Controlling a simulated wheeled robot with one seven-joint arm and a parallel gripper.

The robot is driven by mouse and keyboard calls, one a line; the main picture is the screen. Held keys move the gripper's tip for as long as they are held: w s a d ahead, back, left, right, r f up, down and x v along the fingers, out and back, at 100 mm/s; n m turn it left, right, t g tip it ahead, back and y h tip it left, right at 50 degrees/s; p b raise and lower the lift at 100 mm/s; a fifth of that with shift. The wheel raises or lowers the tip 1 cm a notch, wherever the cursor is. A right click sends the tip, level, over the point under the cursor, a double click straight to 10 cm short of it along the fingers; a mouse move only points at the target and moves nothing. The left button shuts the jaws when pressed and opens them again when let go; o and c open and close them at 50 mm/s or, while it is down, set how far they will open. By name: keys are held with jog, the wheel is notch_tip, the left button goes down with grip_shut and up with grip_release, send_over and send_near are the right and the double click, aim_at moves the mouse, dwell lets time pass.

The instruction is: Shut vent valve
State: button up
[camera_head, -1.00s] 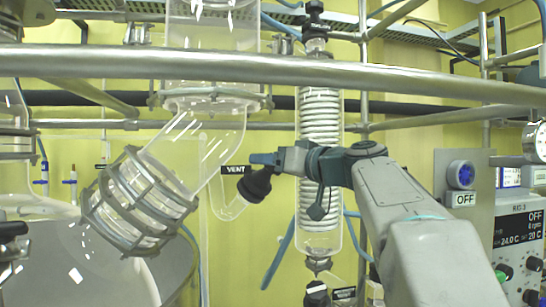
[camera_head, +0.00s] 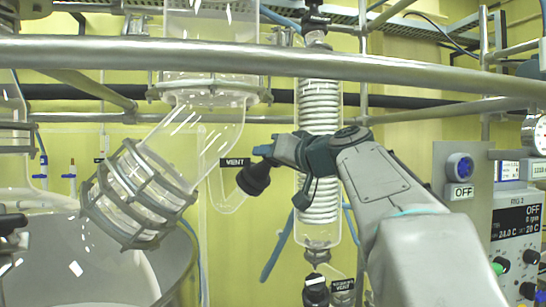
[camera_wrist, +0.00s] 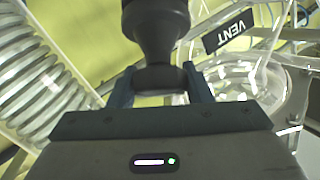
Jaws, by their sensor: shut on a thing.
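The vent valve is a black knob (camera_head: 254,178) on a clear glass side arm, beside a black label reading VENT (camera_head: 234,162). In the wrist view the knob (camera_wrist: 157,35) fills the top middle, its narrower end between my fingers. My gripper (camera_head: 263,153) reaches it from the right, and its blue-grey fingers (camera_wrist: 160,82) are shut on the knob, one on each side. The VENT label also shows in the wrist view (camera_wrist: 228,31). The knob's inner stem and seat are hidden, so I cannot tell how far it is turned.
A coiled glass condenser (camera_head: 319,105) stands close behind my arm. A steel rail (camera_head: 250,62) crosses above. A caged glass elbow (camera_head: 138,195) is at the left. Another black knob (camera_head: 315,290) with a VENT label (camera_head: 343,285) is below. A control panel (camera_head: 517,235) is at the right.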

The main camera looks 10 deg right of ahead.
jog(key=shift+a+r+m+h+p, duration=0.1)
jog(key=shift+r+m+h+p, duration=0.05)
jog(key=shift+m+h+p, duration=0.55)
jog(key=shift+m+h, duration=0.4)
jog(key=shift+m, duration=0.3)
jog(key=o, duration=1)
jog(key=b+v, duration=0.5)
jog(key=v, duration=0.8)
jog(key=shift+s+d, duration=0.2)
jog(key=shift+s, duration=0.2)
